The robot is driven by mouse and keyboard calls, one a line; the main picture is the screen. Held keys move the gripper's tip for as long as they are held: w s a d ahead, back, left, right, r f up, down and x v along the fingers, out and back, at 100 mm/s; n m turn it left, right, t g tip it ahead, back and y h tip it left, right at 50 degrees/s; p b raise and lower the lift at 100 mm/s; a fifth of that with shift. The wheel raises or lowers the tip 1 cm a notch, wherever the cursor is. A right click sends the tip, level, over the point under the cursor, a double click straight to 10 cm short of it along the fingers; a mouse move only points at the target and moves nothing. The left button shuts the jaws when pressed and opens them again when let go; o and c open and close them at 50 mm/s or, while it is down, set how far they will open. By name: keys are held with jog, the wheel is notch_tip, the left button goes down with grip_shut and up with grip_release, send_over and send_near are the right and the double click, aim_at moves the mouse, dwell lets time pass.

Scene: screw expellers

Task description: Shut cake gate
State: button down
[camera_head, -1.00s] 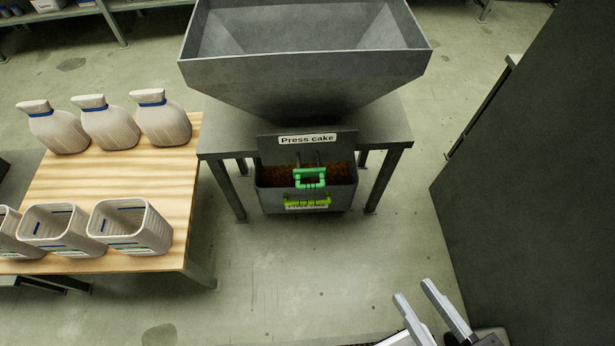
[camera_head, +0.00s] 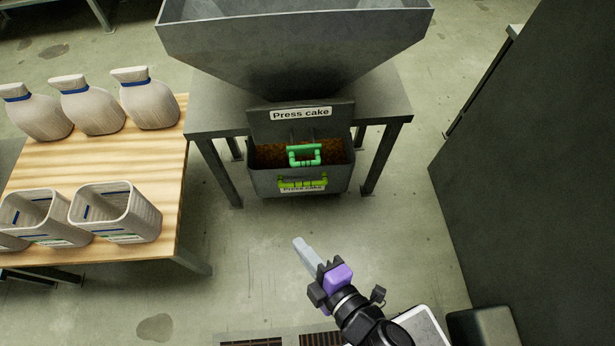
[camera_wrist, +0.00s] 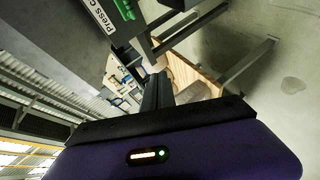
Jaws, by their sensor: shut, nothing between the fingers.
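The cake gate's green handle (camera_head: 304,154) stands out on two rods below a grey plate labelled "Press cake" (camera_head: 300,113), under the hopper's outlet. Brown press cake (camera_head: 336,152) lies behind the handle in a grey bin (camera_head: 270,184), which has its own yellow-green handle (camera_head: 302,182). Whether the gate is open or shut is hard to tell. My gripper (camera_head: 302,243) is shut and empty, above the floor in front of the bin and apart from it. In the wrist view, its fingers (camera_wrist: 157,91) are together, with the green handle (camera_wrist: 127,9) at the top edge.
The grey hopper (camera_head: 290,50) rests on a dark table (camera_head: 217,118) with legs either side of the bin. A wooden table (camera_head: 155,180) at left holds jugs (camera_head: 148,100) and open containers (camera_head: 115,212). A dark wall-like block (camera_head: 540,180) stands at right. Floor before the bin is clear.

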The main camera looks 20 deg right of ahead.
jog(key=w+f+n+h, duration=0.2)
jog(key=w+f+n, duration=0.2)
jog(key=w+n, duration=0.25)
jog(key=n+t+h, duration=0.1)
jog(key=n+h, duration=0.4)
jog(key=n, duration=0.4)
send_near(305, 151)
jog(key=shift+w+d+f+b, duration=0.2)
jog(key=shift+w+f+b, duration=0.8)
jog(key=shift+f+b, duration=0.1)
jog(key=shift+w+r, duration=0.1)
jog(key=shift+w+d+r, duration=0.1)
jog(key=shift+w+d, duration=0.2)
jog(key=shift+w, duration=0.55)
jog(key=shift+w+d+f, duration=0.1)
jog(key=shift+w+d, duration=0.2)
jog(key=shift+w, duration=0.55)
jog(key=shift+w+d+r, duration=0.1)
jog(key=shift+w+d, duration=0.2)
jog(key=shift+w, duration=0.55)
